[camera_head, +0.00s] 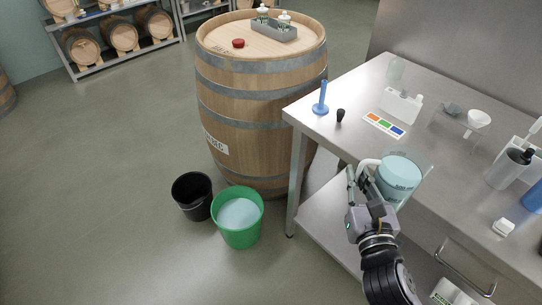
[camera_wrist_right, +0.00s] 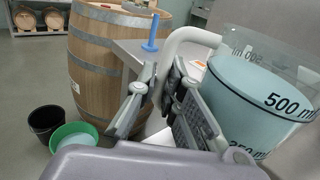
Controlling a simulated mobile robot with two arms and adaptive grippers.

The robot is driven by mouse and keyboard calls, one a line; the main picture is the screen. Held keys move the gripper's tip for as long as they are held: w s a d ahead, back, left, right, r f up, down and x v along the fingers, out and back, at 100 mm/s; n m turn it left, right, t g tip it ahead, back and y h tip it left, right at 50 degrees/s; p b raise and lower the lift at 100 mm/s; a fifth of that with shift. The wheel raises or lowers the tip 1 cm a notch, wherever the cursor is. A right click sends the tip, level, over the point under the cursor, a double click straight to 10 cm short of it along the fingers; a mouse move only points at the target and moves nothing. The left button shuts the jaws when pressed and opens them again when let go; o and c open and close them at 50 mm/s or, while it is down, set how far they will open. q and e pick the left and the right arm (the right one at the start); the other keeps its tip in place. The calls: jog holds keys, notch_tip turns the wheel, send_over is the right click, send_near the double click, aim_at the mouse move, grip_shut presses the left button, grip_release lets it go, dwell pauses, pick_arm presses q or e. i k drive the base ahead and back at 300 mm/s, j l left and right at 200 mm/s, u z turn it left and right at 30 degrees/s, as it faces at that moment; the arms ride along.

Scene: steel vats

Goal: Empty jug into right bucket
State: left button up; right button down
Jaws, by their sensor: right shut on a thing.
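My right gripper (camera_head: 358,184) is shut on the white handle of a clear measuring jug (camera_head: 400,178). The jug is upright above the front edge of the steel bench and holds pale blue liquid. The right wrist view shows my right gripper (camera_wrist_right: 165,95) beside the jug (camera_wrist_right: 262,100), with the liquid near its 500 ml mark. Two buckets stand on the floor to the left. The left one is black (camera_head: 192,208). The right one is green (camera_head: 238,238) and has pale liquid inside. Both also show in the wrist view, where the green bucket (camera_wrist_right: 62,146) is partly covered by my wrist. My left gripper is not in view.
A wooden barrel (camera_head: 255,115) stands behind the buckets, with a grey tray of small bottles on top. The steel bench (camera_head: 350,95) bears a blue stand (camera_head: 321,104), a coloured card and several vessels. The floor left of the buckets is clear.

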aim_at(192, 191)
jog(key=i+j+u, duration=0.1)
jog(key=u, duration=0.3)
jog(key=i+j+u, duration=0.15)
jog(key=u, duration=0.2)
jog(key=i+j+u, duration=0.2)
jog(key=i, duration=0.25)
jog(key=i+j+u, duration=0.2)
jog(key=i, duration=0.3)
jog(key=i+j, duration=0.1)
jog(key=i, duration=0.15)
jog(key=i+j, duration=0.15)
jog(key=i, duration=0.15)
